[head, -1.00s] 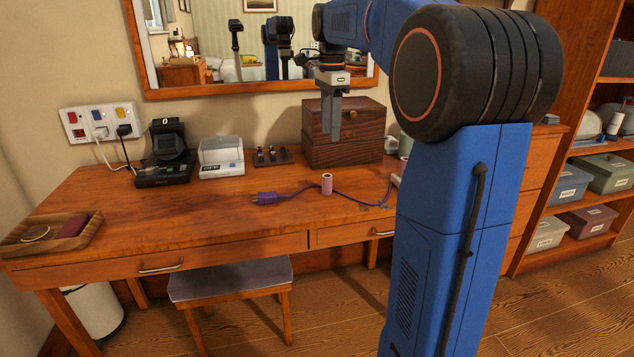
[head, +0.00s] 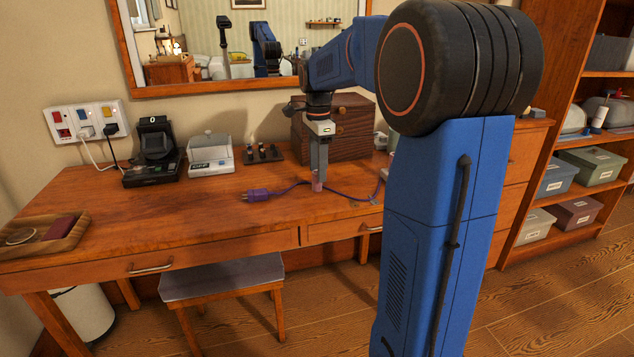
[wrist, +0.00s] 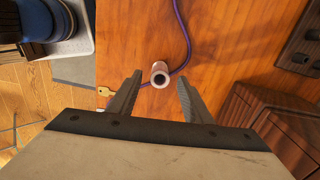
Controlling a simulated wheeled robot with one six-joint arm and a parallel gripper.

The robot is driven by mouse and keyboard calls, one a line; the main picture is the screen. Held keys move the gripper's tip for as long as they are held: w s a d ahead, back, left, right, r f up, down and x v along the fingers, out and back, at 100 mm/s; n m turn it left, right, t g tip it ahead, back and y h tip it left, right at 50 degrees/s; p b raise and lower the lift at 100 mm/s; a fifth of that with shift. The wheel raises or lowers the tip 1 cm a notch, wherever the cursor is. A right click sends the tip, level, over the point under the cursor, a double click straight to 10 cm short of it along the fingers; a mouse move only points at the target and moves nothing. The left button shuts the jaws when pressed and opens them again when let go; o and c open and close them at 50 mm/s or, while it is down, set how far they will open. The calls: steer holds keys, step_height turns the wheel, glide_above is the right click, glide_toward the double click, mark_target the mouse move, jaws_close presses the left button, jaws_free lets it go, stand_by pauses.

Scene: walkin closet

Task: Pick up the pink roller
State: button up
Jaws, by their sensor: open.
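The pink roller (wrist: 160,76) stands upright on the wooden desk, its hollow end facing the camera in the wrist view. In the head view the pink roller (head: 317,187) shows only in part, just below the fingertips. My gripper (head: 319,177) points down over it. In the wrist view my open gripper (wrist: 160,88) has one finger on each side of the roller, with a gap on both sides.
A purple cable (head: 345,192) with a plug (head: 256,195) runs close by the roller. A dark wooden box (head: 352,125) stands behind my gripper. A key (wrist: 104,91) lies near the left finger in the wrist view. The desk's left middle (head: 180,215) is clear.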

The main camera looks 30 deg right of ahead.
steer(key=shift+a+f, duration=0.15)
steer(key=shift+f, duration=1.6)
steer(key=c, duration=1.1)
steer(key=shift+c, duration=0.2)
